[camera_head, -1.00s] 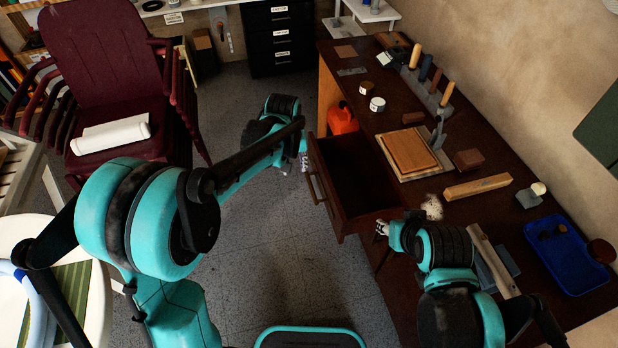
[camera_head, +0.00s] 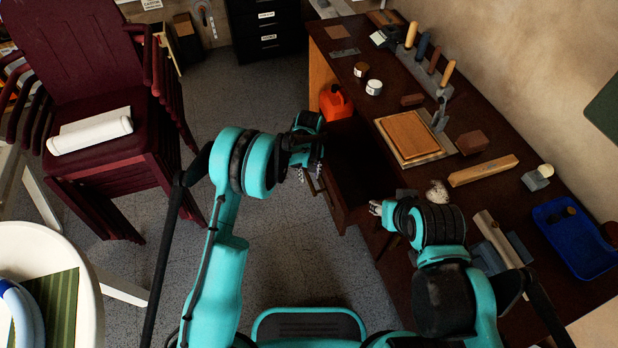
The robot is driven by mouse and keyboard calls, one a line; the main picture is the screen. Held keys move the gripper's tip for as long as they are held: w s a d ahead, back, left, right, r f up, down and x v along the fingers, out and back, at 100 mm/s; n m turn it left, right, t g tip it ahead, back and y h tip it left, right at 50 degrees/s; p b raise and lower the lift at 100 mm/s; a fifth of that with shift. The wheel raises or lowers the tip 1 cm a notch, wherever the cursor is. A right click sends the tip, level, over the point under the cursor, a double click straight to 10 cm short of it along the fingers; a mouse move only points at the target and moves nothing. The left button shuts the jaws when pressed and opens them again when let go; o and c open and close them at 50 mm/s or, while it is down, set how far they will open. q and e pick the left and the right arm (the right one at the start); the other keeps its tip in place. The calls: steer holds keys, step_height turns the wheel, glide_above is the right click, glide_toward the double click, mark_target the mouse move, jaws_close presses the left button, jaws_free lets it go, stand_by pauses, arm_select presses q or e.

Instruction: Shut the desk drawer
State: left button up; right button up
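The dark wooden desk drawer (camera_head: 352,170) stands pulled out from the left side of the desk (camera_head: 404,277), its inside showing empty and dark. My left gripper (camera_head: 310,175) is at the drawer's front, its two pale ridged fingertips spread apart, with nothing seen between them. It hides the far part of the drawer front and part of the handle; I cannot tell if it touches. My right gripper (camera_head: 375,208) is by the desk edge near the drawer's near back corner. Its fingers are small and partly hidden, so their opening is unclear.
The desktop holds a cutting board (camera_head: 410,136), a wood block (camera_head: 483,170), a blue tray (camera_head: 575,238) and tools. An orange container (camera_head: 336,102) sits beyond the drawer. Stacked maroon chairs (camera_head: 105,165) stand left. Grey floor (camera_head: 290,265) is clear before the drawer.

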arm_select(q)
steer(key=shift+f, duration=0.8)
jaws_close()
